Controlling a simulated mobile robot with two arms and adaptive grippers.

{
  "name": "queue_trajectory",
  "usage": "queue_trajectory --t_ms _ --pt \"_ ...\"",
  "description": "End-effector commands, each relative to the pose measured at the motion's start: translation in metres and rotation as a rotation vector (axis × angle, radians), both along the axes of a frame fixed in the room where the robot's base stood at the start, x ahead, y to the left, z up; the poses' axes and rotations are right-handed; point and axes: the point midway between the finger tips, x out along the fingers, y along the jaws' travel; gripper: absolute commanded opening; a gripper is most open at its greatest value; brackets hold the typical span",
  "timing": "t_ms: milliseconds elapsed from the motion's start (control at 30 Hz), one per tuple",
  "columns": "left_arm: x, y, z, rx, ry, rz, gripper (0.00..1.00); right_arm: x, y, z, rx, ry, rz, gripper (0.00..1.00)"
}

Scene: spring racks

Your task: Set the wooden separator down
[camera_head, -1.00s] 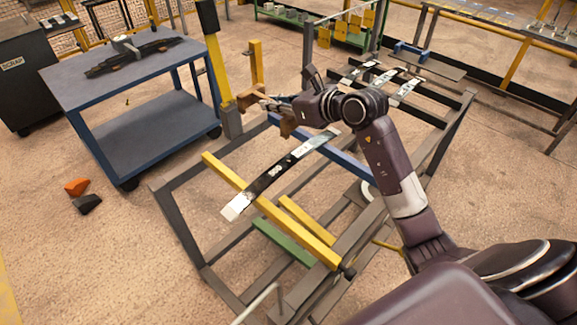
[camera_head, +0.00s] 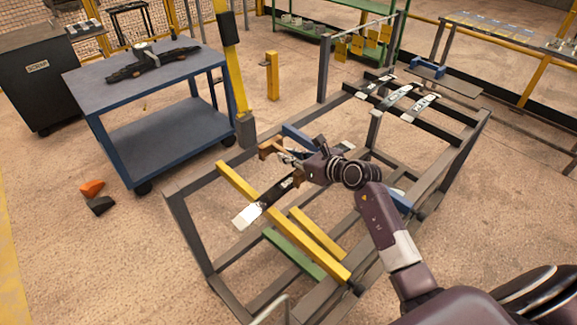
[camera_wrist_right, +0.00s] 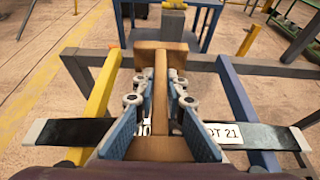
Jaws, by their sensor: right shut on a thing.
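The wooden separator (camera_wrist_right: 160,60) is a brown block piece with a narrow middle web and wider ends. My right gripper (camera_wrist_right: 160,92) is shut on its web; in the head view the gripper (camera_head: 286,156) holds the separator (camera_head: 270,148) over the near rack. A dark leaf spring (camera_head: 262,202) with light ends lies across the rack's yellow bar (camera_head: 240,185) and blue bar (camera_head: 298,136). In the wrist view the spring (camera_wrist_right: 75,131), with a white lot label, passes below the gripper. Whether the separator touches it I cannot tell. My left gripper is out of view.
The grey rack frame (camera_head: 183,222) surrounds the spot. Several springs lie on the rack's far part (camera_head: 403,97). A blue cart (camera_head: 110,82) stands at the left, with a yellow post (camera_head: 232,65) beside it. Orange and dark blocks (camera_head: 92,188) lie on the floor.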

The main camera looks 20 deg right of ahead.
Motion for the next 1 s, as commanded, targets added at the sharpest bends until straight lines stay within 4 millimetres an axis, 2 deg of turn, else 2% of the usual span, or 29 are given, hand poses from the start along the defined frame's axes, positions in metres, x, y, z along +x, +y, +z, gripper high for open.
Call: queue_trajectory --t_ms 133,267,867,900,1000 --pt "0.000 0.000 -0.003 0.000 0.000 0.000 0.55 -0.001 0.000 -0.024 0.003 0.004 -0.002 0.00" --pt "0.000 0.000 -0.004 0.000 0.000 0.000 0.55 0.000 0.000 -0.039 0.001 0.002 -0.001 0.00" --pt "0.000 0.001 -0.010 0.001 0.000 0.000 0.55 0.000 0.000 -0.051 0.001 0.001 0.000 0.00" --pt "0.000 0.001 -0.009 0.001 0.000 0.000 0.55 0.000 0.000 -0.050 0.000 0.002 0.000 0.15" --pt "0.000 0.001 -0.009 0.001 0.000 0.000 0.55 0.000 0.000 -0.050 0.000 0.002 0.000 0.27"
